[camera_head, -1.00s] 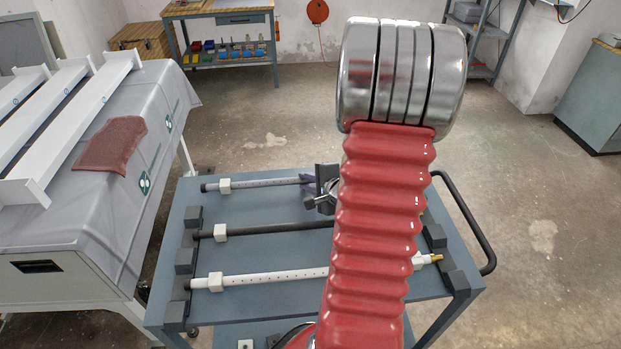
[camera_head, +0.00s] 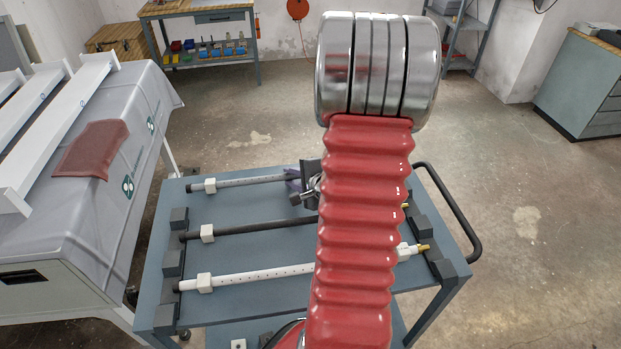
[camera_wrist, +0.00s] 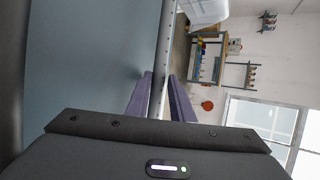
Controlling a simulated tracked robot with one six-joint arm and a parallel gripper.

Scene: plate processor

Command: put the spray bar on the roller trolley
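The roller trolley (camera_head: 240,213) is a blue-grey table. A pale spray bar (camera_head: 248,182) with holes lies along its far side, left end by a white block (camera_head: 210,186). My gripper (camera_head: 298,190) is at this bar's right part, mostly hidden by my red arm. In the wrist view the bar (camera_wrist: 166,45) runs between the two purple fingers of my gripper (camera_wrist: 161,92), which look closed on it. The bar's right end is hidden. Whether it rests on the trolley or hangs just above is not clear.
A dark bar (camera_head: 265,228) and a white perforated bar (camera_head: 255,275) lie across the trolley, between dark blocks (camera_head: 172,262). A black handle (camera_head: 455,205) is at the right. A grey-covered machine (camera_head: 60,225) with a red cloth (camera_head: 92,150) stands close left. Floor at right is clear.

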